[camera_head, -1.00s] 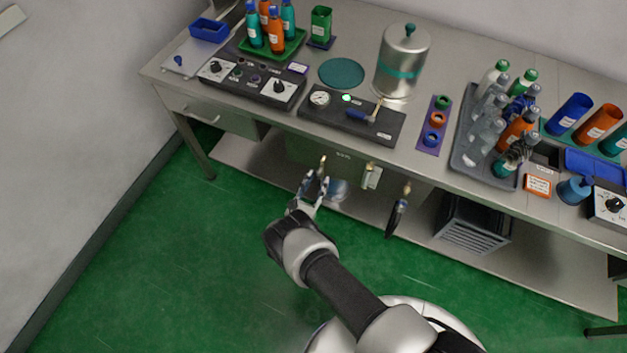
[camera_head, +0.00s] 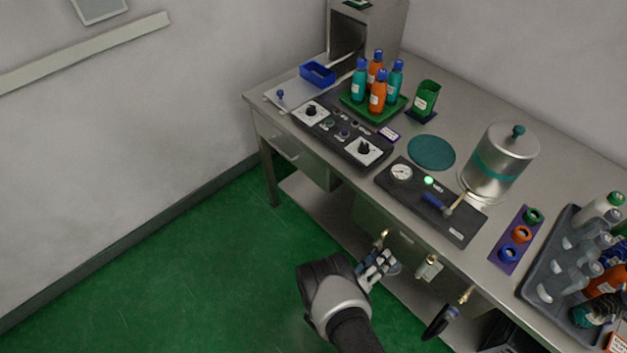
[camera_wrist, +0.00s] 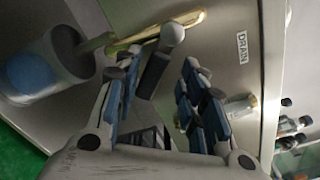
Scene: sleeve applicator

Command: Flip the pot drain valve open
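A brass valve (camera_head: 384,235) sits on the metal front under the table edge, beside a DRAIN label (camera_wrist: 242,47). The wrist view shows its brass pipe (camera_wrist: 150,34) and a lever with a grey rounded end (camera_wrist: 172,36) and a darker grip (camera_wrist: 151,76). My gripper (camera_head: 382,262) is just below the brass valve in the head view. In the wrist view my gripper (camera_wrist: 163,88) is open, its blue-padded fingers on either side of the lever's grip. The grip is nearer the left finger; I cannot tell if they touch.
A grey cup (camera_wrist: 48,72) with blue inside is close left in the wrist view. The table (camera_head: 455,125) overhangs. Green floor (camera_head: 215,285) is clear on the left.

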